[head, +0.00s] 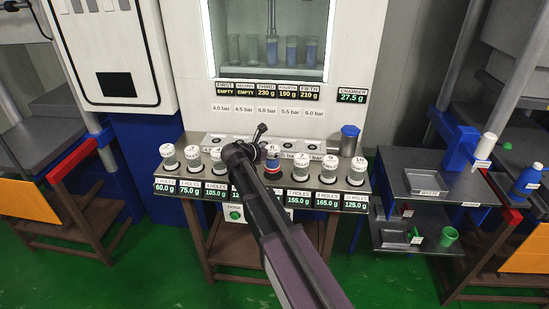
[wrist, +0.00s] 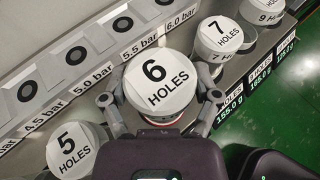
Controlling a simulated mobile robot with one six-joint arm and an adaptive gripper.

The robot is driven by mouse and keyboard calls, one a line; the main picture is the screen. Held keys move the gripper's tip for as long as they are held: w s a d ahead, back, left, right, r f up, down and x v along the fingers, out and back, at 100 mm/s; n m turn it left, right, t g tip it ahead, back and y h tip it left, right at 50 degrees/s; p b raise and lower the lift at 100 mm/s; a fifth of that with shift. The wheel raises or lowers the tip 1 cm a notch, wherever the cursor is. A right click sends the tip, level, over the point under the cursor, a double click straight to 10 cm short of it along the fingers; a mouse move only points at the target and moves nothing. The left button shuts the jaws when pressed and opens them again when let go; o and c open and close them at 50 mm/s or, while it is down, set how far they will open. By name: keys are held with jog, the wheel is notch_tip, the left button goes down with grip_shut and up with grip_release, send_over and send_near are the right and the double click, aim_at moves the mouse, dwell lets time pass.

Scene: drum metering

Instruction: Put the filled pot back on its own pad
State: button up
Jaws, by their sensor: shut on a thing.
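The pot labelled 6 HOLES (wrist: 157,78) has a white lid and sits upright between the two fingers of my gripper (wrist: 160,105) in the wrist view. The fingers are shut on it from both sides. In the head view my gripper (head: 268,160) reaches over the front shelf, with the white lid (head: 272,149) of this pot showing beside my arm. The pot's lower part and its pad are mostly hidden, so I cannot tell whether its base touches the shelf.
The 5 HOLES pot (wrist: 77,149) and 7 HOLES pot (wrist: 218,37) stand close on either side. More lidded pots line the shelf (head: 180,187), with weight displays along its front. Behind is a row of bar-labelled holes. A blue-capped container (head: 349,140) stands at the right.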

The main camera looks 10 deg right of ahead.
jog(key=shift+w, duration=0.1)
jog(key=shift+w+d, duration=0.1)
jog(key=shift+w, duration=0.1)
jog(key=shift+w+d+f+b, duration=0.2)
jog(key=shift+w+f+b, duration=0.1)
jog(key=shift+f+b, duration=1.55)
jog(key=shift+f, duration=0.1)
jog(key=o, duration=1.1)
jog(key=shift+o, duration=0.2)
